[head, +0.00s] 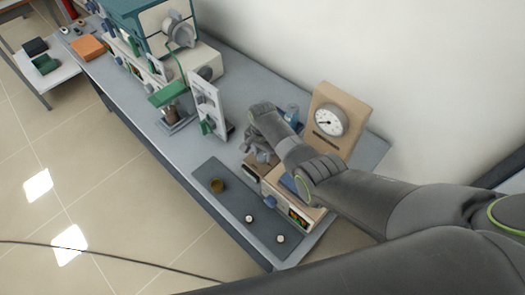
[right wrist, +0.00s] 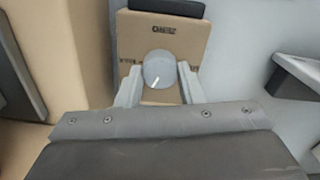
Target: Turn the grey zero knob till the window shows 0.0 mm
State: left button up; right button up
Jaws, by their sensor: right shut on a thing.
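The grey zero knob (right wrist: 158,70) shows in the right wrist view as a round grey disc with a white pointer mark, on a tan panel (right wrist: 198,34). The mark points down and slightly left. My right gripper (right wrist: 158,86) is shut on the knob, with one finger on each side of it. In the head view my right gripper (head: 258,150) is at the tan instrument, and the knob is hidden there. I cannot make out a reading in mm. My left gripper is out of view.
A tan stand with a white dial (head: 331,120) rises behind my right arm. A dark mat (head: 232,205) with small round pieces lies at the bench's front. A white upright panel (head: 207,103) and a teal furnace (head: 145,32) stand to the left.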

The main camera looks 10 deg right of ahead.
aim_at(263, 155)
jog(key=shift+m, duration=0.6)
jog(key=o, duration=1)
notch_tip(263, 155, up, 6)
jog(key=shift+r+p, duration=0.1)
jog(key=shift+p, duration=0.75)
notch_tip(263, 155, up, 11)
jog(key=b, duration=0.1)
jog(key=shift+r, duration=0.15)
